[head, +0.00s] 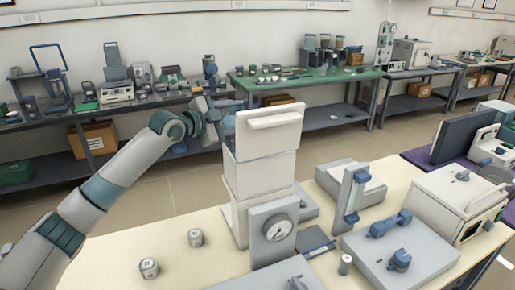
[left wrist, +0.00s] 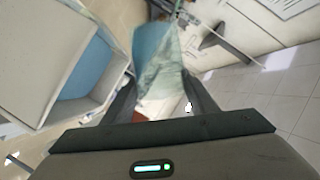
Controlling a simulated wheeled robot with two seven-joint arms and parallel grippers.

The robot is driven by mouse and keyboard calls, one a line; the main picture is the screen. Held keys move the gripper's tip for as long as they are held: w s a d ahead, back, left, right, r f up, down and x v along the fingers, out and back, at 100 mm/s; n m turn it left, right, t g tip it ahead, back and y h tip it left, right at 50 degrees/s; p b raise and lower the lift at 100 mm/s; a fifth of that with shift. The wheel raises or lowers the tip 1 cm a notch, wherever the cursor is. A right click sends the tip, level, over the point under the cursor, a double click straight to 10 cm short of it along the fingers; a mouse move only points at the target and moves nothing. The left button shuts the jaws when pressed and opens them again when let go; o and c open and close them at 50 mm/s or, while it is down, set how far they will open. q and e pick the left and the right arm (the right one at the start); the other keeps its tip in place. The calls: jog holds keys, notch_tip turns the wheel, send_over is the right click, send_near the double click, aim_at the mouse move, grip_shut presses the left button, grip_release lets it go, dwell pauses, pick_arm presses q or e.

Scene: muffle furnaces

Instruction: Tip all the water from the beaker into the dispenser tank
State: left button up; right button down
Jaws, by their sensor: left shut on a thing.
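The dispenser (head: 262,170) is a tall white unit on the near table, its pale lid raised toward me. My left arm reaches to its left side in the head view, and my left gripper (head: 226,104) is at the upper part, partly hidden. In the left wrist view my left gripper (left wrist: 160,104) is shut on the clear beaker (left wrist: 165,75), which has blue inside. The beaker looks tilted; whether water is flowing is unclear. The open dispenser tank (left wrist: 38,62) is just left of the beaker, with blue inside. My right gripper is not in view.
A dial gauge (head: 277,229) stands before the dispenser. Two small jars (head: 148,267) (head: 196,237) sit on the near table (head: 180,262). Grey blocks with blue fittings (head: 399,250) and a white furnace (head: 450,200) fill the right. Open floor lies behind.

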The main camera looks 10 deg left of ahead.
pick_arm(q)
jog(key=shift+s+d+f+m+t+b, duration=0.3)
jog(key=shift+f+m+b, duration=0.1)
jog(key=shift+m+b, duration=0.35)
jog(key=shift+s+d+f+m+t+b, duration=0.15)
jog(key=shift+f+m+t+b, duration=0.25)
jog(key=shift+m, duration=0.55)
dwell(2.5)
jog(key=shift+s+d+r+m+t+b, duration=0.1)
jog(key=shift+s+d+m+t+b, duration=0.05)
jog(key=shift+m, duration=0.45)
jog(key=shift+s+d+m+t+b, duration=0.1)
jog(key=shift+m+t+b, duration=0.05)
jog(key=shift+m, duration=0.45)
dwell(1.3)
jog(key=shift+m, duration=0.3)
dwell(0.3)
jog(key=shift+s+d+r+m+t, duration=0.1)
jog(key=shift+s+d+m+t, duration=0.15)
jog(key=shift+m, duration=0.45)
jog(key=shift+a, duration=0.1)
